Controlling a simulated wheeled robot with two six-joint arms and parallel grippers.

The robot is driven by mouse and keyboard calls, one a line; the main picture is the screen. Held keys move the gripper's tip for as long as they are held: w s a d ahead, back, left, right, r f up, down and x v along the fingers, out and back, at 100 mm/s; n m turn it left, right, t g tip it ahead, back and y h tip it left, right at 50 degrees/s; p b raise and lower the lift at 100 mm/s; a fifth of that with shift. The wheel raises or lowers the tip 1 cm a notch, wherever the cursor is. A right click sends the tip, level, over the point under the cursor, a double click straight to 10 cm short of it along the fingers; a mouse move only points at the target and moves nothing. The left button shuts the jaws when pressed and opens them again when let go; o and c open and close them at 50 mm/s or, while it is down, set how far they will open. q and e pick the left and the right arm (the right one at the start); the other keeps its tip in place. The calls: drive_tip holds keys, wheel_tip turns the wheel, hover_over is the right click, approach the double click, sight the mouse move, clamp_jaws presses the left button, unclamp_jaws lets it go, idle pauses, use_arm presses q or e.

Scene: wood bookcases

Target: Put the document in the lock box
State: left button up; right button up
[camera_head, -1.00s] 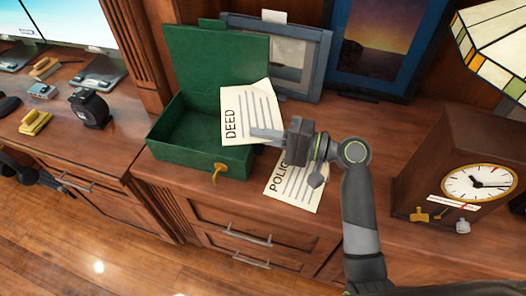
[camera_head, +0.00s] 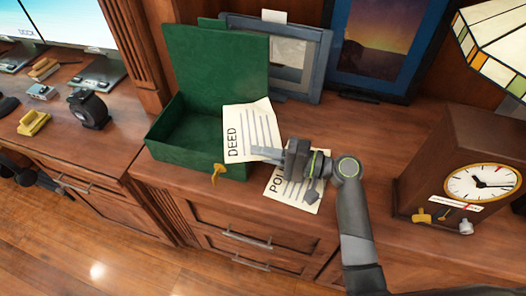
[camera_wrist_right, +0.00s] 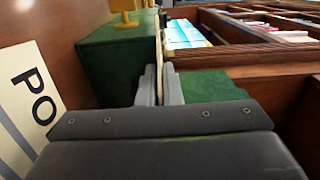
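The green lock box (camera_head: 196,166) stands on the wooden cabinet with its lid (camera_head: 222,70) raised and a brass key (camera_head: 217,173) at its front. My right gripper (camera_head: 274,156) is shut on the lower edge of the white document marked DEED (camera_head: 252,128). This sheet stands tilted over the box's right side; in the wrist view its thin edge (camera_wrist_right: 159,62) shows between the fingers. A second sheet, marked POLICY in the earlier frame, (camera_head: 285,192) lies on the cabinet under my right gripper, partly hidden.
A wooden clock (camera_head: 455,165) stands at right under a stained-glass lamp (camera_head: 497,45). Framed pictures (camera_head: 385,45) lean behind the box. Bare cabinet top lies between gripper and clock.

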use_arm(q)
drive_tip(key=shift+w+r, duration=0.1)
drive_tip(key=shift+w, duration=0.1)
use_arm(e)
drive_tip(key=o, duration=0.3)
drive_tip(key=shift+o, duration=0.2)
drive_tip(key=shift+r, duration=0.1)
drive_tip(key=shift+r+p, duration=0.25)
drive_tip(key=shift+p, duration=0.05)
drive_tip(key=shift+f+b+v, duration=0.2)
drive_tip(key=shift+b+v, duration=0.15)
drive_tip(key=shift+v, duration=0.75)
drive_tip(key=v, duration=0.4)
drive_tip(key=shift+b, duration=0.3)
use_arm(q)
drive_tip(key=shift+w+f, duration=0.2)
drive_tip(key=shift+f, duration=0.1)
use_arm(e)
drive_tip(key=shift+s+d+r, duration=0.1)
drive_tip(key=shift+s+d, duration=0.1)
drive_tip(key=shift+d, duration=0.45)
use_arm(q)
drive_tip(key=shift+s, duration=0.2)
drive_tip(key=shift+s, duration=0.3)
